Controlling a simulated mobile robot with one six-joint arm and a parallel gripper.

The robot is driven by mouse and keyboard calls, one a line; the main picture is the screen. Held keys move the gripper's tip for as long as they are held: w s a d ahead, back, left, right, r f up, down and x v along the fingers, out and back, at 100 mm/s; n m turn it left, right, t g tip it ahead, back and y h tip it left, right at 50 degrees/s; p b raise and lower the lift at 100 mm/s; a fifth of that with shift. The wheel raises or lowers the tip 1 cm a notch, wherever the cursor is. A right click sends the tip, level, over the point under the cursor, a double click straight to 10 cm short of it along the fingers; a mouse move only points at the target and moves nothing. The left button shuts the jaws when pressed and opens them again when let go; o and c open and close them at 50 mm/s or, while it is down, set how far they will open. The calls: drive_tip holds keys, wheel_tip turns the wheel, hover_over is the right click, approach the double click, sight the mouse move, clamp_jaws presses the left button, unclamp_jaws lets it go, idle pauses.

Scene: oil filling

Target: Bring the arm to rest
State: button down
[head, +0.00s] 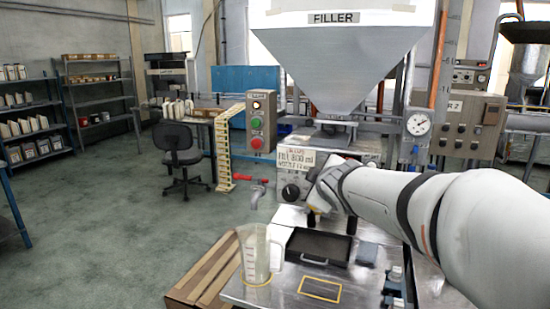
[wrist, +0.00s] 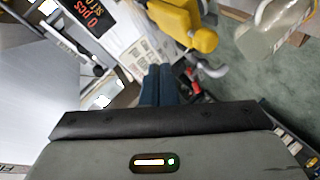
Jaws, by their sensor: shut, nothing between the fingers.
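My gripper (wrist: 157,70) shows in the wrist view with its two dark fingers together and nothing between them. In the head view my white arm comes in from the right, and its end hangs in front of the filler (head: 340,70), above the metal bench (head: 345,275). The fingers are hard to make out there. A yellow part (wrist: 190,25) lies just beyond the fingertips to the right in the wrist view; I cannot tell whether they touch. A clear measuring jug (head: 255,258) stands upright at the bench's left, apart from my gripper; it also shows in the wrist view (wrist: 282,25).
A dark tray (head: 318,246) and a yellow outlined rectangle (head: 320,289) are on the bench. A button box (head: 258,120) and a red-handled valve (head: 243,177) are left of the filler. A chair (head: 177,150) and shelves stand further back. The floor at left is open.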

drive_tip(key=s+d+f+m+g, duration=0.1)
drive_tip(key=s+f+m+g, duration=0.2)
drive_tip(key=s+f, duration=0.3)
drive_tip(key=s+d+f+m+g, duration=0.2)
drive_tip(key=s+f+m+g, duration=0.2)
drive_tip(key=s, duration=0.9)
drive_tip(key=s+d+f+m+g+h, duration=0.1)
drive_tip(key=s+f+m+g, duration=0.2)
drive_tip(key=s+f+m, duration=0.2)
drive_tip(key=s+f+p, duration=0.1)
drive_tip(key=s+f, duration=0.2)
drive_tip(key=s, duration=0.1)
drive_tip(key=shift+s+d+m+g, duration=0.3)
drive_tip(key=shift+s+d+g, duration=0.1)
